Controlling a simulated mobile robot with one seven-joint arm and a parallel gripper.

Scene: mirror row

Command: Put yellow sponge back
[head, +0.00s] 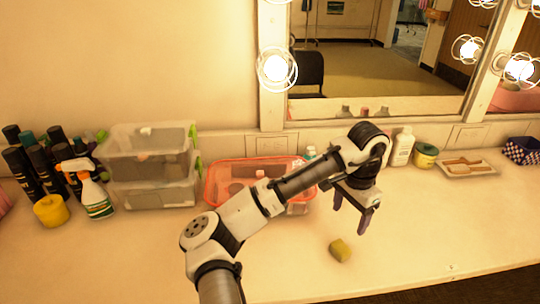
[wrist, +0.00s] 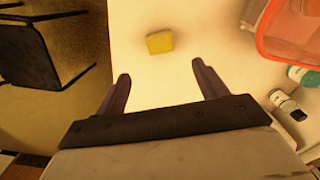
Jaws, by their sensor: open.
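The yellow sponge (head: 340,250) lies on the bare counter near its front edge, right of the middle in the head view. It also shows in the wrist view (wrist: 160,42), beyond the fingertips and roughly between their lines. My gripper (head: 362,214) is open and empty, pointing down above the counter just behind the sponge. In the wrist view its two purple-grey fingers (wrist: 160,72) are spread wide apart, and neither touches the sponge.
A red-rimmed clear bin (head: 222,180) stands behind my arm. Stacked clear boxes (head: 150,195), a spray bottle (head: 92,196) and dark cans crowd the left. The front counter is clear.

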